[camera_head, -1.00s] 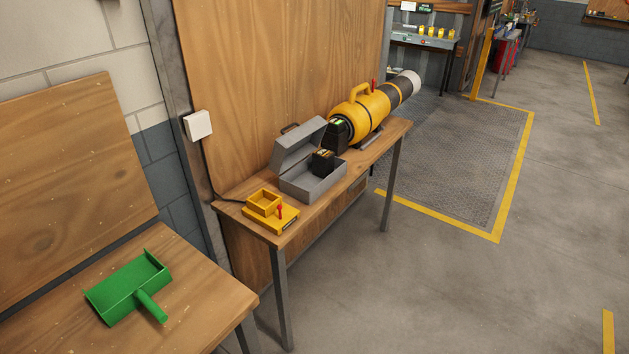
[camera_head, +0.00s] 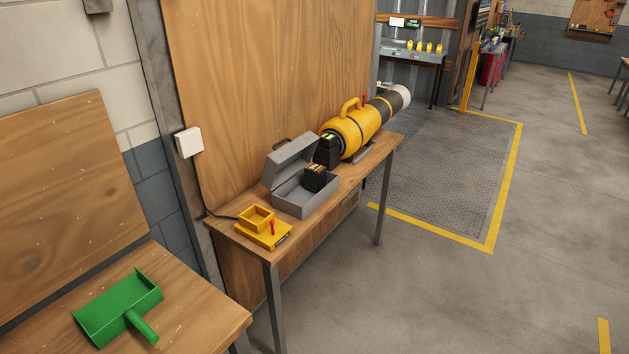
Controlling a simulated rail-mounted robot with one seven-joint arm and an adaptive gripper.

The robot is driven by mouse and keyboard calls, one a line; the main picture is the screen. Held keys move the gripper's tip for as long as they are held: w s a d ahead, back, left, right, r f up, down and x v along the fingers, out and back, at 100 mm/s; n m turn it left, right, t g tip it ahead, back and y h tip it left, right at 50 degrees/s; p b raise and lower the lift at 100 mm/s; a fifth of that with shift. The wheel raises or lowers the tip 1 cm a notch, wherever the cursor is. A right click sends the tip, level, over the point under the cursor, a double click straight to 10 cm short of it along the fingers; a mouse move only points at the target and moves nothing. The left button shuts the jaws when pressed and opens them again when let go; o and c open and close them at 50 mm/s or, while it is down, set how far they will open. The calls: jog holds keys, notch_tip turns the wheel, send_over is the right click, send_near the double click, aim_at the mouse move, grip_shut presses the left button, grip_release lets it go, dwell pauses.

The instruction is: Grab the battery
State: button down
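A dark battery (camera_head: 315,178) with a lighter top stands in an open grey metal box (camera_head: 298,204) on a narrow wooden table (camera_head: 345,185). Another black block with a green light (camera_head: 327,150) is at the near end of a yellow spray machine (camera_head: 355,132), behind the box. It looks like a battery fitted to the machine. A yellow charger-like tray (camera_head: 262,230) with a red lever sits at the table's near left end; its cup looks empty. My gripper is not in view.
A green scoop (camera_head: 120,308) lies on a second wooden table (camera_head: 195,300) at the lower left. A wooden panel (camera_head: 270,80) stands behind the narrow table. The concrete floor (camera_head: 440,290) at the right is clear. A yellow-edged floor grate (camera_head: 440,185) lies beyond.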

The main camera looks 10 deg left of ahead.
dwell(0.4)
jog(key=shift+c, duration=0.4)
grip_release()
